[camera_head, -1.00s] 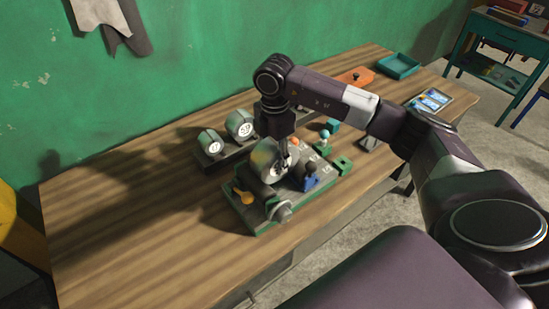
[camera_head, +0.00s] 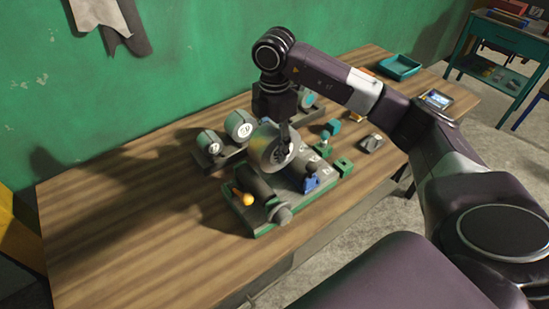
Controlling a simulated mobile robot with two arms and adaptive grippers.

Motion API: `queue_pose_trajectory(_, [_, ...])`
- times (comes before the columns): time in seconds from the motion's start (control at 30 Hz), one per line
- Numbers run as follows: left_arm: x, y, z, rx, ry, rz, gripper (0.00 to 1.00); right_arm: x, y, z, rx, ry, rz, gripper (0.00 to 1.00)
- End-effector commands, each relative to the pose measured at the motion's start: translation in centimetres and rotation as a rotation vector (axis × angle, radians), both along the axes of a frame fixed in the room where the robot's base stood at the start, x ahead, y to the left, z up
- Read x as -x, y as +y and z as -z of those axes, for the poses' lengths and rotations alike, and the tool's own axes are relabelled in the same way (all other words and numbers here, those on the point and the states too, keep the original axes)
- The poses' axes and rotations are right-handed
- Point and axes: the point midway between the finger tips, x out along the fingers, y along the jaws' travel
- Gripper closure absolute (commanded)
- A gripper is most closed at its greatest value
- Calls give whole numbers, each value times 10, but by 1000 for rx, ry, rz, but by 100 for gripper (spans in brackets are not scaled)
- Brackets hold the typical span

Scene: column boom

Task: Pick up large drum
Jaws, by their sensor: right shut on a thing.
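The large drum (camera_head: 264,141), a shiny grey disc-shaped cylinder with a pale hub face, is in the middle of the head view. My right gripper (camera_head: 286,150) reaches down from above and is shut on it at the hub side. The drum is upright, over the back part of a green-edged machine base (camera_head: 257,228). A gap beneath it is hard to make out, as the base parts overlap its lower edge. The fingertips are partly lost against the dark parts. My left gripper is not in view.
Smaller drums (camera_head: 238,124) and (camera_head: 208,142) sit on a dark rack behind left. The base carries a dark roller (camera_head: 255,184), an orange-knobbed lever (camera_head: 245,198) and a blue block (camera_head: 309,184). A teal tray (camera_head: 400,67) stands far right. The table's left half (camera_head: 120,230) is clear.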

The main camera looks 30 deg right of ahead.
Motion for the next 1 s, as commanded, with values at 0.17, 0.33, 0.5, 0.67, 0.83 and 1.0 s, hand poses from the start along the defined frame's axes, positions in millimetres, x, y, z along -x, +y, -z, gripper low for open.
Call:
queue_pose_trajectory(0.17, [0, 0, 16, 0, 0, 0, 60, -2, 0, -57, -1, -11, -1, 97])
queue_pose_trajectory(0.33, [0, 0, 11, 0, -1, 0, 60, -1, -1, -99, 1, -8, 0, 97])
queue_pose_trajectory(0.5, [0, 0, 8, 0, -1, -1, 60, -1, 0, -126, 0, -7, 1, 97])
queue_pose_trajectory(0.67, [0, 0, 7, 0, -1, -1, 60, -1, 0, -142, 0, -4, -1, 97])
queue_pose_trajectory(0.83, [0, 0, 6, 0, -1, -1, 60, 0, 0, -150, 0, -2, 0, 97])
queue_pose_trajectory(1.0, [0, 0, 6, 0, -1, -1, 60, 0, 0, -151, -1, -2, -1, 97])
